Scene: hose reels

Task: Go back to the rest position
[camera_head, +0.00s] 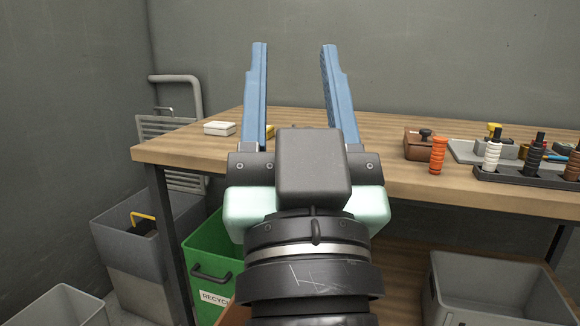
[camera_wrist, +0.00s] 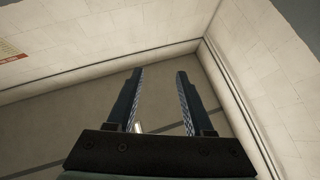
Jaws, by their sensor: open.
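My gripper (camera_head: 296,95) is raised in front of the wooden table (camera_head: 370,152) in the head view, its two blue fingers pointing up and wide apart. Nothing is between the fingers. My gripper and wrist hide the middle of the table's front edge.
On the table are a white box (camera_head: 220,128), an orange ribbed piece (camera_head: 438,155), a brown block (camera_head: 416,146) and a black rack (camera_head: 530,177) with ribbed pieces. Below stand a green recycling bin (camera_head: 207,243), a grey bin (camera_head: 125,255) and a grey crate (camera_head: 490,290).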

